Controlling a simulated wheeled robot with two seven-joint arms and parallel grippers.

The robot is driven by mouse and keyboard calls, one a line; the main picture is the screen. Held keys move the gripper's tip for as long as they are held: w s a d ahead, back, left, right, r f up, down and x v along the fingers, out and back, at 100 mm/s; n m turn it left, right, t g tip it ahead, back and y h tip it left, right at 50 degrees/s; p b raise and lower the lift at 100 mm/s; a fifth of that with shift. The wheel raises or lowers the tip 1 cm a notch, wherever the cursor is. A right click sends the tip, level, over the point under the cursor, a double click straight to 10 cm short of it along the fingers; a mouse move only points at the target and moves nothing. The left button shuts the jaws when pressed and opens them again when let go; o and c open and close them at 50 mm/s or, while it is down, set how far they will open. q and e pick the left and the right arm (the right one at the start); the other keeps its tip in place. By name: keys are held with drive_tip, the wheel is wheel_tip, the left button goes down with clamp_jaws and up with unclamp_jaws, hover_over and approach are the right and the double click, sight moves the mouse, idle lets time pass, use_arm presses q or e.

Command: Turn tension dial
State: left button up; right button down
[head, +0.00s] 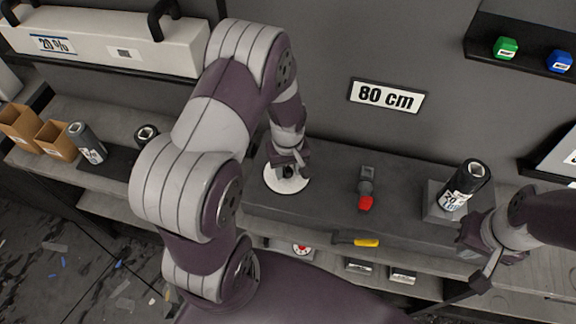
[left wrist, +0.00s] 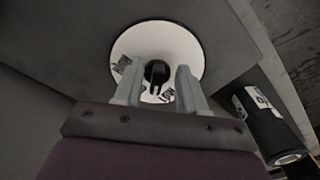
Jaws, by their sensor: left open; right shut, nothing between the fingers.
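The tension dial is a white round plate (head: 272,184) with a black knob at its centre, on the dark counter in the middle of the head view. In the left wrist view the plate (left wrist: 187,40) shows small dark labels, and the black knob (left wrist: 156,72) stands between my fingers. My left gripper (head: 291,168) is open over the dial, pointing down, with one finger on each side of the knob in the left wrist view (left wrist: 158,76). I cannot tell whether the fingers touch it. My right gripper (head: 483,283) is shut and empty at the counter's front right.
A red-tipped tool (head: 366,201) lies right of the dial. A dark labelled roll (head: 465,186) stands on a block further right, near my right arm. A yellow-handled tool (head: 367,242) and a red-and-white round item (head: 302,248) are on the lower shelf. Cardboard boxes (head: 56,140) stand left.

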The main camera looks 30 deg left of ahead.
use_arm(q)
drive_tip(key=shift+w+f, duration=0.1)
drive_tip(key=shift+w, duration=0.05)
drive_tip(key=c, duration=0.3)
clamp_jaws()
drive_tip(key=shift+n, duration=0.4)
drive_tip(key=shift+w+n, duration=0.1)
drive_tip(key=shift+n, duration=0.8)
drive_tip(key=shift+w+d+n+p, duration=0.1)
drive_tip(key=shift+n+p, duration=0.1)
drive_tip(key=shift+n, duration=0.65)
drive_tip(key=shift+w+n+p, duration=0.1)
drive_tip(key=shift+n+p, duration=0.05)
drive_tip(key=shift+n, duration=0.7)
